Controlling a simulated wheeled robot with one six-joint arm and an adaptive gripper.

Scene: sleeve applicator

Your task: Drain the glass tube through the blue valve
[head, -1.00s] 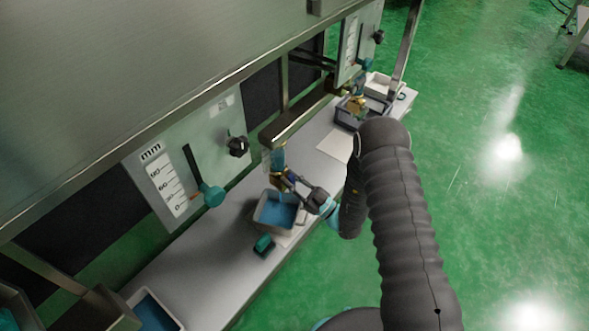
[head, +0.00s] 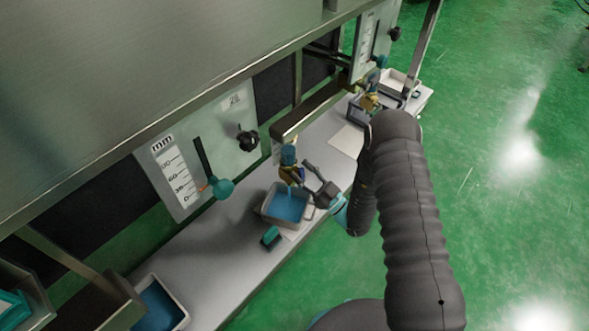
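A brass fitting (head: 290,173) hangs under the middle station, with a short teal cylindrical part (head: 288,155) above it. I cannot tell whether that part is the glass tube's lower end or the blue valve; no clear length of glass shows. My gripper (head: 298,174) is at the right side of the fitting, its dark fingers looking spread apart. Whether a finger touches the fitting is too small to tell. A grey tray (head: 265,212) with blue liquid stands directly below. A faint bluish streak shows between fitting and tray.
A panel with an mm scale (head: 178,178), a teal knob (head: 221,188) and a black knob (head: 248,140) stands left. A small teal block (head: 271,237) lies on the bench (head: 215,265). A second brass fitting (head: 370,102) is at the far station.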

